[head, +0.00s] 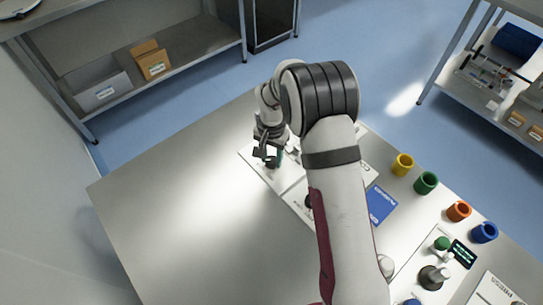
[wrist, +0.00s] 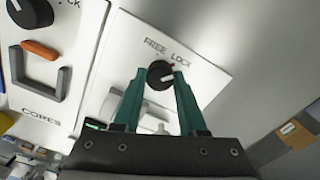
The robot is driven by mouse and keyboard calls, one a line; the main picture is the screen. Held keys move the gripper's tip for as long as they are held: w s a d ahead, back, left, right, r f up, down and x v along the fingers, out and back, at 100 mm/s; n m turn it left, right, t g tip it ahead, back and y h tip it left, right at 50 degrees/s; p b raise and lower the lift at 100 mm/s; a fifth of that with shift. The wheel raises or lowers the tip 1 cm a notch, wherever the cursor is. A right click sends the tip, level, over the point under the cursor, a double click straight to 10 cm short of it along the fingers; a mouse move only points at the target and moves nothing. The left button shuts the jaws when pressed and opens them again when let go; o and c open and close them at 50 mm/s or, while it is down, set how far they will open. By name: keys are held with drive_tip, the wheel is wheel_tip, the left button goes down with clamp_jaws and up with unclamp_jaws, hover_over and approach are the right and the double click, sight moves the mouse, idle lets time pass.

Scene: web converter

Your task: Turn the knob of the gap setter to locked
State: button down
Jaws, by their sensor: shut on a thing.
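The gap setter's white panel (wrist: 205,52) shows in the wrist view with the words FREE and LOCK printed on it. Its round black knob (wrist: 159,73) sits below the words, between the tips of the teal fingers of my gripper (wrist: 158,78). My gripper is shut on the knob. A small red mark shows at the knob's upper right, on the LOCK side; the exact pointer direction is hard to tell. In the head view my gripper (head: 267,155) is at the far end of the white panels (head: 290,181), and the knob is mostly hidden there.
Left of the panel in the wrist view is a panel labelled CORES (wrist: 45,112) with another black knob (wrist: 30,12) and a grey handle with an orange piece (wrist: 40,50). In the head view several coloured cups, including a yellow one (head: 402,164), stand right; the table's left part (head: 170,215) is clear.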

sight(272, 160)
idle(0.3)
drive_tip(key=shift+c, duration=2.3)
unclamp_jaws()
wheel_tip(272, 160, up, 16)
drive_tip(key=shift+f, duration=0.1)
